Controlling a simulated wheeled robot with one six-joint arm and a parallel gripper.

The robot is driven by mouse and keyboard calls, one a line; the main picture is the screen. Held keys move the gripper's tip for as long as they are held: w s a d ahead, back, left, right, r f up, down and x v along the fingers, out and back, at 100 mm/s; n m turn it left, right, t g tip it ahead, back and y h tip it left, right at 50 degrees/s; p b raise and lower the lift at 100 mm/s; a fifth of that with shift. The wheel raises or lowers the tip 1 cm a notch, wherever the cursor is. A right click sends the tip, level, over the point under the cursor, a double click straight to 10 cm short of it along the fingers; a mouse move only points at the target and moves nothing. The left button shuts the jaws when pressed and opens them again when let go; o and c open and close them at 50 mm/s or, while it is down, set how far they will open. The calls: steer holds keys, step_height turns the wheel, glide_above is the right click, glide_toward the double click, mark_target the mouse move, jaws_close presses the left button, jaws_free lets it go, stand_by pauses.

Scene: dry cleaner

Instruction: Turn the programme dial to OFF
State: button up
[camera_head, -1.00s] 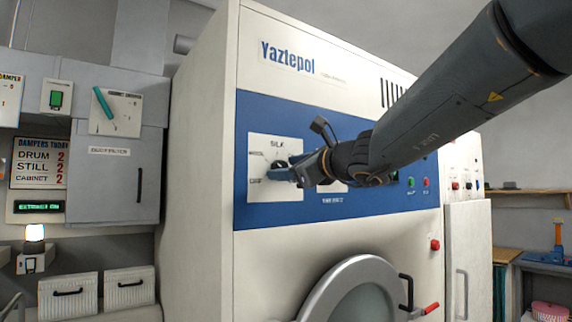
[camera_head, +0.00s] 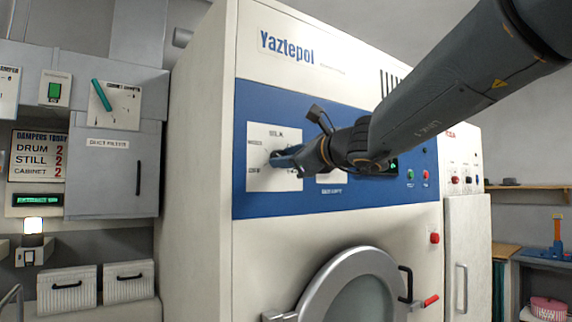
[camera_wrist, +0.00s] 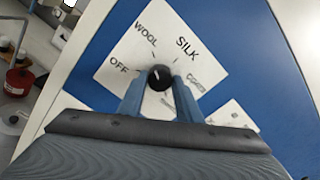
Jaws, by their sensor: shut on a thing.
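The programme dial (camera_wrist: 159,78) is a round black knob with a small pale mark on its face. It sits on a white square plate (camera_wrist: 118,48) lettered OFF, WOOL, SILK and a fourth, blurred word. The mark seems to lean up and left in the wrist view; I cannot tell exactly which word it points at. My gripper (camera_wrist: 160,88) has its two blue fingers on either side of the dial, shut on it. In the head view my gripper (camera_head: 284,158) reaches the plate (camera_head: 289,135) from the right, and its fingers mostly hide the dial.
The plate is on the blue panel (camera_head: 225,190) of a large white Yaztepol machine, above its round door (camera_head: 340,265). Green and red buttons (camera_head: 425,175) are right of my arm. A grey cabinet (camera_head: 110,170) stands left. A red-brown bottle (camera_wrist: 18,80) shows in the wrist view.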

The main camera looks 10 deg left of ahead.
steer(key=n+b, duration=1)
steer(key=b, duration=0.4)
steer(key=shift+n+b, duration=0.3)
steer(key=shift+b, duration=0.05)
steer(key=o, duration=1)
steer(key=shift+o, duration=0.2)
